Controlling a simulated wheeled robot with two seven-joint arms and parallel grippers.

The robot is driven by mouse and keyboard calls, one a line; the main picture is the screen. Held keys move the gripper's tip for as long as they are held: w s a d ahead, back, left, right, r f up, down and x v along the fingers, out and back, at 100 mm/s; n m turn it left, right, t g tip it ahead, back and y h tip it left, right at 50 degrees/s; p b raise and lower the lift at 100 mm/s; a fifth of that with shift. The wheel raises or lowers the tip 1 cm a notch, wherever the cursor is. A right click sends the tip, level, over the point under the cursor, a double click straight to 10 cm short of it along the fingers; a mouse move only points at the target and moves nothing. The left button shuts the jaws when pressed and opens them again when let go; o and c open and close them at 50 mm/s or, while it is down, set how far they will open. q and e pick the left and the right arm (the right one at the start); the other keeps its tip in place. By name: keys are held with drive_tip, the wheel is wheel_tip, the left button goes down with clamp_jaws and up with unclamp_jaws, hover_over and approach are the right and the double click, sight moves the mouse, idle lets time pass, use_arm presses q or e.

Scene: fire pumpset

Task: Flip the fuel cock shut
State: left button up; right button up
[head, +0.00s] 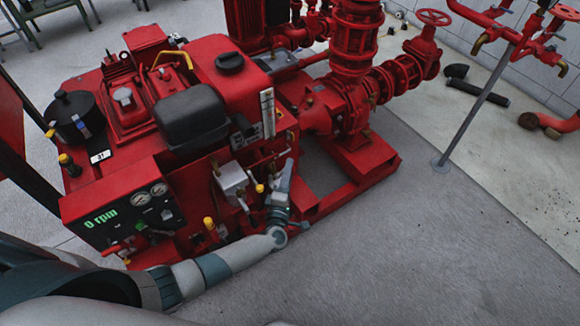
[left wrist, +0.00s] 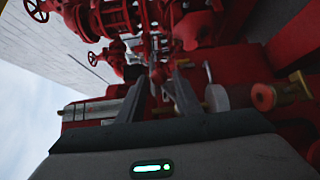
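The red pumpset engine (head: 165,120) fills the left half of the head view. My left gripper (head: 287,172) is at its near right side, below the white sight gauge (head: 268,112). In the left wrist view the two fingers of my left gripper (left wrist: 160,82) stand apart, with small dark and red fittings beyond them. I cannot tell whether anything is between the fingertips. A small yellow-tipped fitting (head: 259,188) is just left of the gripper. I cannot tell which fitting is the fuel cock, or its lever's position; the gripper may hide it. My right gripper is not in view.
The red fuel tank (head: 235,85) with a black cap is above the gripper. A silver box (head: 232,178) and the panel (head: 120,215) reading 0 rpm are to the left. Red pump pipework (head: 350,100) stands behind. The grey floor (head: 430,250) at right is clear.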

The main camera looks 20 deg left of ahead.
use_arm(q)
drive_tip(key=shift+w+a, duration=0.1)
drive_tip(key=shift+w, duration=1.05)
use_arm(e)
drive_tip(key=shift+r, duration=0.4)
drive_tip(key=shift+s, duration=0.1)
use_arm(q)
clamp_jaws()
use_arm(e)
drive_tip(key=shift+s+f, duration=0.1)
